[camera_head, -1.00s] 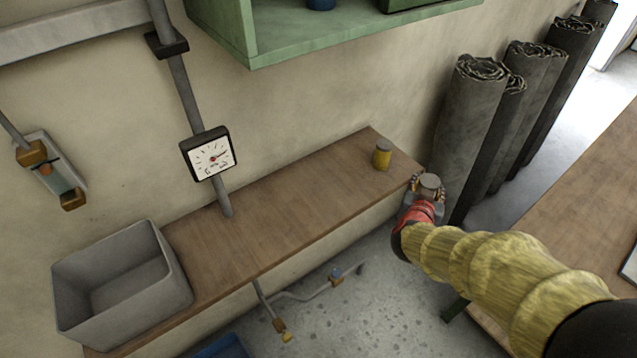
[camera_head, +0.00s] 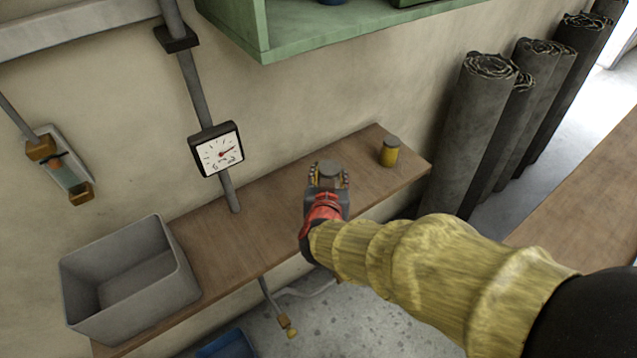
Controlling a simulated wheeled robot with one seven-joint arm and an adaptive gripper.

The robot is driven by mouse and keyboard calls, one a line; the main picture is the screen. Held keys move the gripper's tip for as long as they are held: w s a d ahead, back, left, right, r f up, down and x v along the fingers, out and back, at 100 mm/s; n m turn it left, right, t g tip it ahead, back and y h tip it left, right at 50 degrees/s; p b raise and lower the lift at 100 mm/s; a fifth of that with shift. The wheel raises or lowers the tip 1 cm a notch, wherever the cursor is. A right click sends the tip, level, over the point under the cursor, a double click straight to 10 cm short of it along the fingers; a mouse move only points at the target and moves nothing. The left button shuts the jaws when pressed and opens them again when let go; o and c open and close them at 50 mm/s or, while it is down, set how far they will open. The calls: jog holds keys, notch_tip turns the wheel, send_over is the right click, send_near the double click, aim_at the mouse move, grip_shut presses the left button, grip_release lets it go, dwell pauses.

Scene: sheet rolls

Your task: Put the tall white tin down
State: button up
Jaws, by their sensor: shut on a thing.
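My gripper (camera_head: 329,178) is shut on a tin with a round grey lid (camera_head: 330,168). The fingers hide most of the tin's side, so I cannot see its colour or height well. The gripper and tin are over the middle-right part of the wooden shelf (camera_head: 262,215). I cannot tell whether the tin touches the shelf or hangs above it.
A grey open bin (camera_head: 130,285) stands on the shelf's left end. A pipe with a square gauge (camera_head: 218,150) rises behind the shelf. A green cabinet (camera_head: 330,35) hangs above. Dark sheet rolls (camera_head: 475,120) stand at right. The shelf between gauge pipe and gripper is clear.

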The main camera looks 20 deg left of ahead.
jog(key=w+a+f+b, duration=0.1)
jog(key=w+a+f, duration=0.1)
jog(key=f, duration=0.1)
jog(key=w+a+f+b, duration=0.1)
jog(key=w+f, duration=0.1)
jog(key=f, duration=0.2)
jog(key=w+a+f+b, duration=0.2)
jog(key=f, duration=0.1)
jog(key=shift+w+a+f, duration=0.1)
jog(key=shift+a+f, duration=0.15)
jog(key=shift+a, duration=0.1)
jog(key=shift+r, duration=0.1)
jog(key=o, duration=1.4)
jog(key=shift+f, duration=0.2)
jog(key=shift+o, duration=0.2)
